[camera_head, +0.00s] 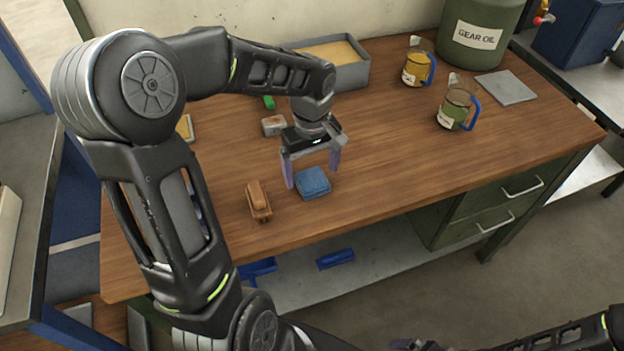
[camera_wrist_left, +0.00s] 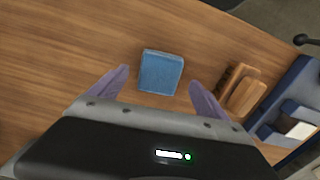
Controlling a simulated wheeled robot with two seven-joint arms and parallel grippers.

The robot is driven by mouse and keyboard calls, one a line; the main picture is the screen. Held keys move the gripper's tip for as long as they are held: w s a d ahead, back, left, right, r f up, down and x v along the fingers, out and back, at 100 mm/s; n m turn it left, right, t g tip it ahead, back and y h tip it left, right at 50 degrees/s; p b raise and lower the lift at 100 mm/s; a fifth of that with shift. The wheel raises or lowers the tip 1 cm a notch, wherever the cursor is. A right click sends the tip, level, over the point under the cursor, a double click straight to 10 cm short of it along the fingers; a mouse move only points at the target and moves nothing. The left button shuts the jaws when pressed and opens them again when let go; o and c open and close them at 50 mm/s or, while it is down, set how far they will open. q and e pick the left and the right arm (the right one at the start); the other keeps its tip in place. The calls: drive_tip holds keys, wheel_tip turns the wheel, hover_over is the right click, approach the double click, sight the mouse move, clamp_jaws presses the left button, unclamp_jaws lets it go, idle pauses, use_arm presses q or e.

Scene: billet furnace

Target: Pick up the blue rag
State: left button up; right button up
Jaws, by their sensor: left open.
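The blue rag (camera_head: 313,182) is a small folded square lying on the wooden workbench. It also shows in the left wrist view (camera_wrist_left: 161,72), just beyond and between the fingertips. My left gripper (camera_head: 312,172) is open above the rag, with its two purple fingers apart and nothing between them that I can see held. The fingers also show in the left wrist view (camera_wrist_left: 160,88). My right arm shows only partly at the bottom right, and a small part of its gripper (camera_head: 412,344) is cut off by the frame edge.
A brown wooden brush (camera_head: 258,201) lies left of the rag. Behind stand a grey bin (camera_head: 350,75), a small block (camera_head: 273,125), two jugs (camera_head: 416,68) (camera_head: 457,108) and a green gear oil drum (camera_head: 480,35). The bench right of the rag is clear.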

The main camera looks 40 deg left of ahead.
sight(312, 178)
use_arm(q)
drive_tip(key=shift+f, duration=1.5)
drive_tip(key=c, duration=1.5)
drive_tip(key=shift+o, duration=0.2)
drive_tip(key=shift+r, duration=0.1)
wheel_tip(312, 178, up, 10)
drive_tip(key=b, duration=0.1)
